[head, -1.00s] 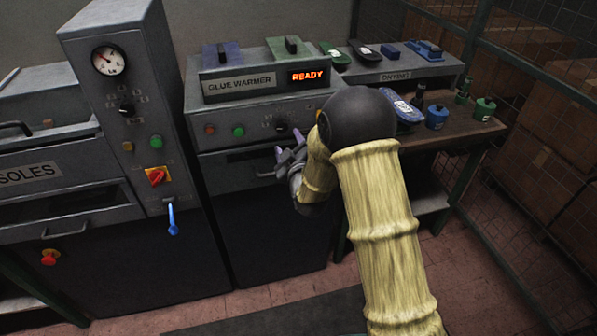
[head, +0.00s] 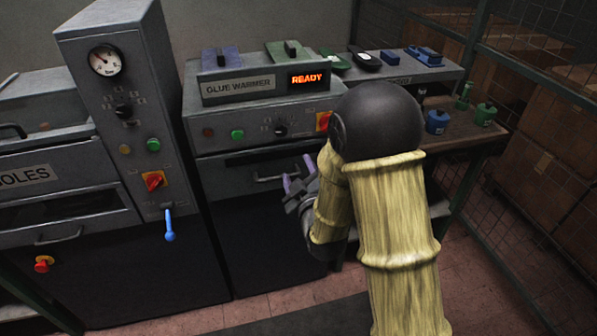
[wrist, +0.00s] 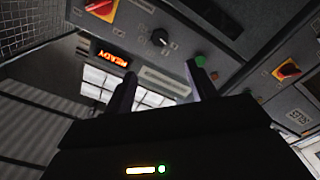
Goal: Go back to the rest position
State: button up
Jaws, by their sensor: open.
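My gripper (head: 296,178) is in front of the glue warmer (head: 200,128), near its drawer handle, with its two purple fingers apart and nothing between them. In the wrist view my gripper (wrist: 165,92) shows both fingers spread, with the glue warmer's panel beyond them. My arm, in a yellow sleeve with a dark round joint, is bent and covers part of the bench behind. The glue warmer's display (head: 307,78) reads READY; it also shows in the wrist view (wrist: 112,59).
A press column with a gauge (head: 104,60), a red-yellow switch (head: 154,181) and a blue lever (head: 169,225) stands at left. A wooden bench (head: 462,131) with blue and green pots (head: 437,121) is at right. Mesh fencing closes the right side; floor shows in front.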

jog(key=shift+d, duration=0.1)
jog(key=s+d+m+g+h+p, duration=0.2)
jog(key=s+d+m+g, duration=0.3)
jog(key=s, duration=0.5)
jog(key=s+d+r+m+g+h+p, duration=0.1)
jog(key=s+d+m+g+h+p, duration=0.2)
jog(key=s+d+m+g, duration=0.3)
jog(key=s+d+g+p, duration=0.1)
jog(key=s+d+g, duration=0.2)
jog(key=s+d, duration=0.1)
jog(key=shift+s+d+m+g, duration=0.3)
jog(key=shift+s+d+g, duration=0.05)
jog(key=shift+s+g, duration=0.1)
jog(key=shift+r, duration=0.1)
jog(key=shift+c, duration=0.5)
dwell(0.8)
